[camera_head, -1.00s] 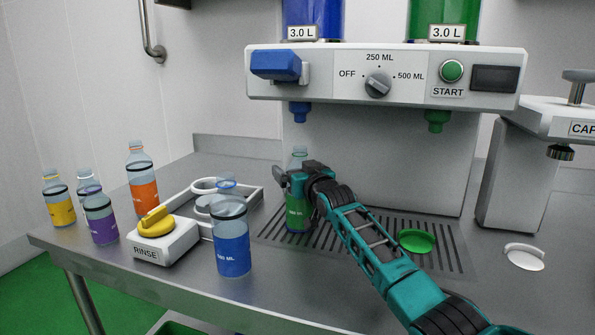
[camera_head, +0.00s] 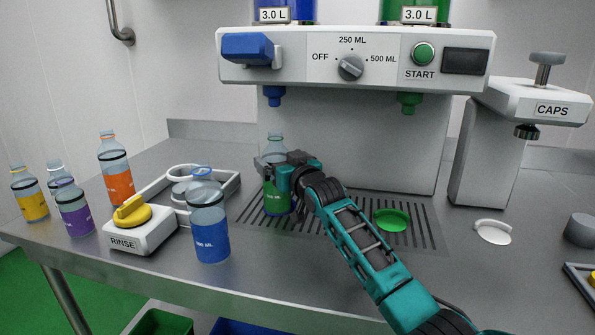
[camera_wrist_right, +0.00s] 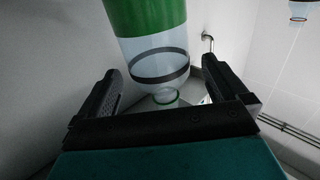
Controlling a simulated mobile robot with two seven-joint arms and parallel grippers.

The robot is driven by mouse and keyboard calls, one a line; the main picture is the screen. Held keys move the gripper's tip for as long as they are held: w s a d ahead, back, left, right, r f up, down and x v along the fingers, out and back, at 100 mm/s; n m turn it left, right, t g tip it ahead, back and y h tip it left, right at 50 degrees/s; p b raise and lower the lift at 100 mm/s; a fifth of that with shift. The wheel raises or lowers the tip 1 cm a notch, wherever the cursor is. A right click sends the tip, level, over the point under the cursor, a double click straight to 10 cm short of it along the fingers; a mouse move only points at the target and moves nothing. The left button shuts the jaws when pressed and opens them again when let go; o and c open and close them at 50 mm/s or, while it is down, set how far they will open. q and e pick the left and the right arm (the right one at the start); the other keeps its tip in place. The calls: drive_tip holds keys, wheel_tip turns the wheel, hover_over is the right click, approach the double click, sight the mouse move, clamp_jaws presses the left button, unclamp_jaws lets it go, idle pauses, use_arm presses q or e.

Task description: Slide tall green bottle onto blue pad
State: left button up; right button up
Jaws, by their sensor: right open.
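The tall green-labelled bottle (camera_head: 277,199) stands upright at the left part of the drip grate, below the blue nozzle. My right gripper (camera_head: 275,168) is open at the bottle's upper body. In the right wrist view the bottle (camera_wrist_right: 146,18) appears upside down, in front of and between the open fingers (camera_wrist_right: 162,75), with visible gaps to both. I see no blue pad; the spot around the bottle's base is partly covered by the bottle and my gripper. My left gripper is not in view.
A green pad (camera_head: 392,220) lies on the grate (camera_head: 425,235) to the right. A blue bottle (camera_head: 209,238) and the rinse station (camera_head: 140,236) stand left. Orange (camera_head: 118,187), purple (camera_head: 73,217) and yellow (camera_head: 32,205) bottles are further left. A white pad (camera_head: 493,232) lies right.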

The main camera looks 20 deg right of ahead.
drive_tip(key=s+d+p, duration=0.2)
drive_tip(key=s+p, duration=0.3)
drive_tip(key=s, duration=1)
drive_tip(key=shift+p, duration=0.3)
idle(0.4)
